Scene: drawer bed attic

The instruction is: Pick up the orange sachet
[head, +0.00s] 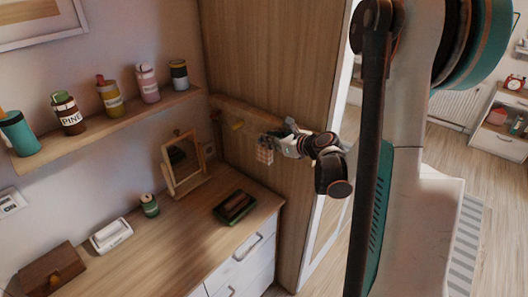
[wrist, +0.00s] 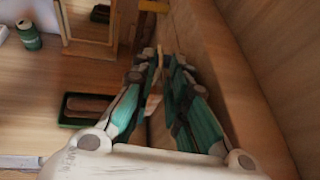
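The orange sachet (head: 265,152) is a small orange-and-white checked pouch. It hangs at the fingertips of my gripper (head: 270,138) in the head view, in front of the wooden panel and above the desk. In the wrist view my gripper's (wrist: 158,65) two green fingers come close together around a thin pale-orange strip of the sachet (wrist: 153,102). The gripper looks shut on it. Most of the sachet is hidden by the fingers in the wrist view. I cannot tell whether its loop still rests on a peg.
A wooden peg rail (head: 255,115) with a yellow peg (head: 236,126) runs along the panel. Below are a desk (head: 165,245), a framed mirror (head: 183,165), a dark green tray (head: 235,207) and a green can (head: 149,206). A shelf (head: 110,130) holds several bottles.

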